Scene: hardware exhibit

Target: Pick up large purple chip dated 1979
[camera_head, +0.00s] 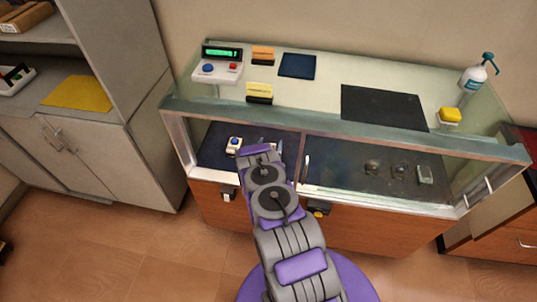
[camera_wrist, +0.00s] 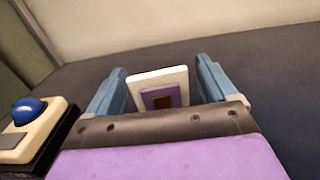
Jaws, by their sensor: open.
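A square chip with a purple face, a small dark brown centre and a pale border (camera_wrist: 175,80) stands out between the fingers in the wrist view. No date is legible on it. My gripper (camera_wrist: 157,78) is open, with one blue finger on each side of the chip and a visible gap on both sides. The lower part of the chip is hidden by the gripper body. In the head view my arm reaches into the left part of the glass display case (camera_head: 345,128), and the chip cannot be made out there.
A blue button on a pale base (camera_wrist: 28,115) is close to the left of my gripper; it also shows in the head view (camera_head: 233,145). A dark mat lies under them. Several small items lie in the case's right part. The case top holds a bottle (camera_head: 474,77).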

